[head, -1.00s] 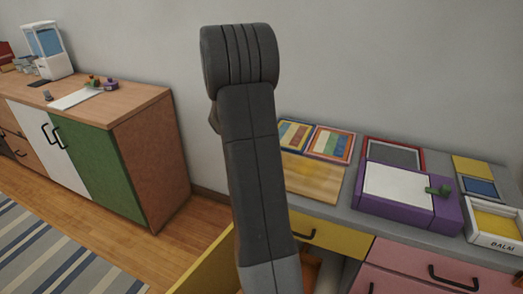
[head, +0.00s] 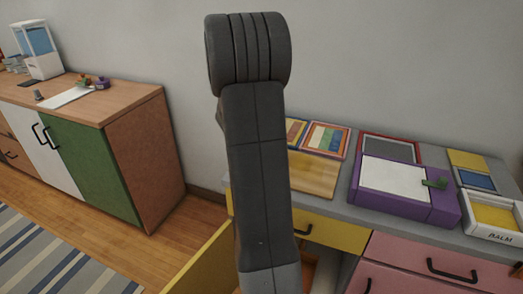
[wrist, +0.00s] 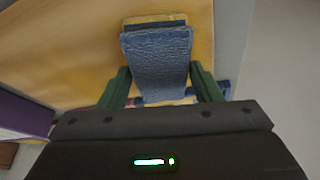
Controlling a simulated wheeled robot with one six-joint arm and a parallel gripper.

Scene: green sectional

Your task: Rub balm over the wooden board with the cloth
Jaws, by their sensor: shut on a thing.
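The wooden board (head: 313,175) lies on the grey desk, partly hidden behind my arm in the head view. It also fills much of the upper wrist view (wrist: 75,60). My gripper (wrist: 162,82) has green fingers shut on the blue cloth (wrist: 160,62), a folded pad with a yellow edge at its far end. The cloth is over the board; I cannot tell whether it touches. In the head view my gripper and the cloth are hidden behind my arm. The white balm tray (head: 513,231), labelled BALM, holds a yellow layer at the desk's right end.
A purple box (head: 404,206) with a white top and green knob stands between board and balm tray. Colourful framed panels (head: 326,139) and a red-rimmed grey tray (head: 390,147) lie behind. A yellow drawer (head: 325,231) is below. A wooden sideboard (head: 135,125) stands left.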

